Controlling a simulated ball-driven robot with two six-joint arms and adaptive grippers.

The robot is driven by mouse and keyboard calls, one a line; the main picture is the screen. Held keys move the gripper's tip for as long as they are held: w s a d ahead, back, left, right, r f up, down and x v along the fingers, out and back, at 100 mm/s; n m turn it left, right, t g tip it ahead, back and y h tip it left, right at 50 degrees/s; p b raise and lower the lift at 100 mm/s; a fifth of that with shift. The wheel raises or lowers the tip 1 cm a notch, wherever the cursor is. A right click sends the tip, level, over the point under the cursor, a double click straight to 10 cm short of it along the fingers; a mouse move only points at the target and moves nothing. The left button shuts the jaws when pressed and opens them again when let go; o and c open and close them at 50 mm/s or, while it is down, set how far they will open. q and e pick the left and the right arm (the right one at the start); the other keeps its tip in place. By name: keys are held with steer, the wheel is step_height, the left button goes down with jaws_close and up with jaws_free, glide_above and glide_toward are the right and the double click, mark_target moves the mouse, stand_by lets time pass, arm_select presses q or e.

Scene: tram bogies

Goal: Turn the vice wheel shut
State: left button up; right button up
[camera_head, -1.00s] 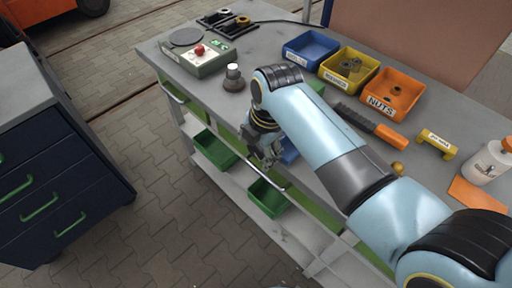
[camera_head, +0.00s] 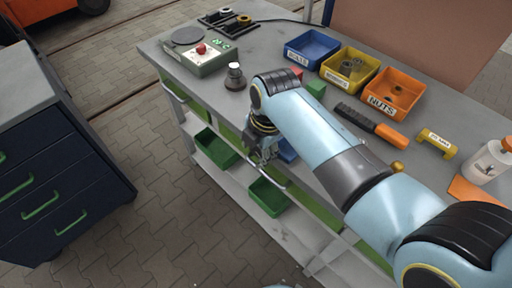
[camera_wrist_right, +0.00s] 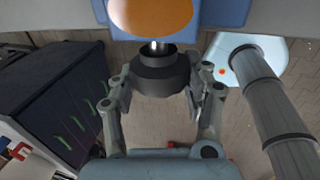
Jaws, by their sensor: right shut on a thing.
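In the right wrist view a dark grey round wheel (camera_wrist_right: 160,75) sits on a short metal shaft. The shaft runs to a blue body with an orange disc, the vice (camera_wrist_right: 205,12). My right gripper (camera_wrist_right: 162,92) is shut on the wheel, one finger at each side. In the head view my right gripper (camera_head: 262,150) is at the bench's front edge, partly under its own wrist. A blue piece of the vice (camera_head: 288,151) shows beside it; the wheel is hidden there by my arm. My left gripper is in neither view.
The grey bench (camera_head: 270,38) carries blue, yellow and orange bins (camera_head: 392,93), a control box with a red button (camera_head: 200,57), a black-and-orange tool (camera_head: 372,126) and a white bottle (camera_head: 488,163). A dark drawer cabinet (camera_head: 60,160) stands left, with open floor between.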

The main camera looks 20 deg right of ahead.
steer(key=t+y, duration=0.1)
steer(key=t, duration=0.1)
steer(key=shift+s+f+t, duration=0.1)
steer(key=shift+s+t, duration=0.05)
steer(key=shift+t, duration=0.15)
steer(key=shift+t+b, duration=0.45)
steer(key=shift+t, duration=0.25)
steer(key=shift+f+t+y+b, duration=0.15)
steer(key=shift+t+y+b, duration=0.25)
steer(key=shift+t+b, duration=0.25)
steer(key=shift+t+y+b, duration=0.3)
steer(key=shift+t+b, duration=0.45)
steer(key=shift+b, duration=0.35)
steer(key=o, duration=1.2)
steer(key=shift+r, duration=0.2)
